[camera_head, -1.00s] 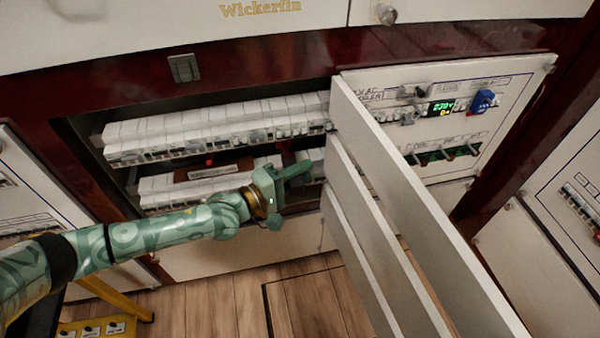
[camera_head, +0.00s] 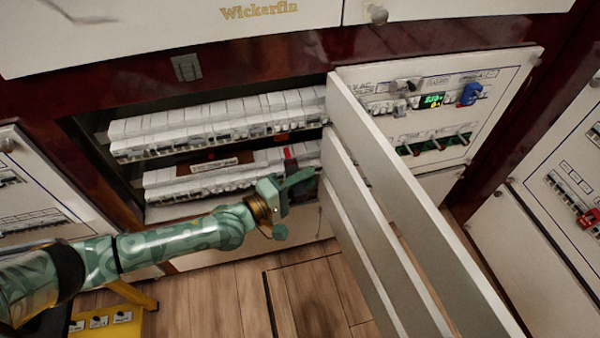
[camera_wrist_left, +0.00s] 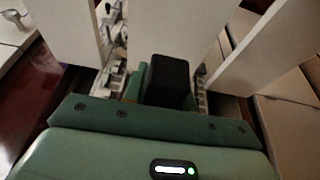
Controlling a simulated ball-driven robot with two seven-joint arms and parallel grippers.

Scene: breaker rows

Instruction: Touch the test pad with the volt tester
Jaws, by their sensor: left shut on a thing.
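My left gripper (camera_head: 288,188) is at the lower right of the open breaker cabinet, beside the open white door and in front of the lower breaker row. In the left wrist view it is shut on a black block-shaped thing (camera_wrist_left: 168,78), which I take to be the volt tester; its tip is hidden. In the head view a small red and dark piece (camera_head: 290,160) shows just above the fingers; I cannot tell whether it belongs to the tester. I cannot make out the test pad for certain. My right gripper is out of view.
Upper (camera_head: 215,122) and lower (camera_head: 200,187) breaker rows fill the cabinet, with a brown labelled strip (camera_head: 213,166) between them. Open door slats (camera_head: 375,165) stand close on the gripper's right. A panel with a green display (camera_head: 432,101) is beyond. A yellow stand (camera_head: 125,318) is lower left.

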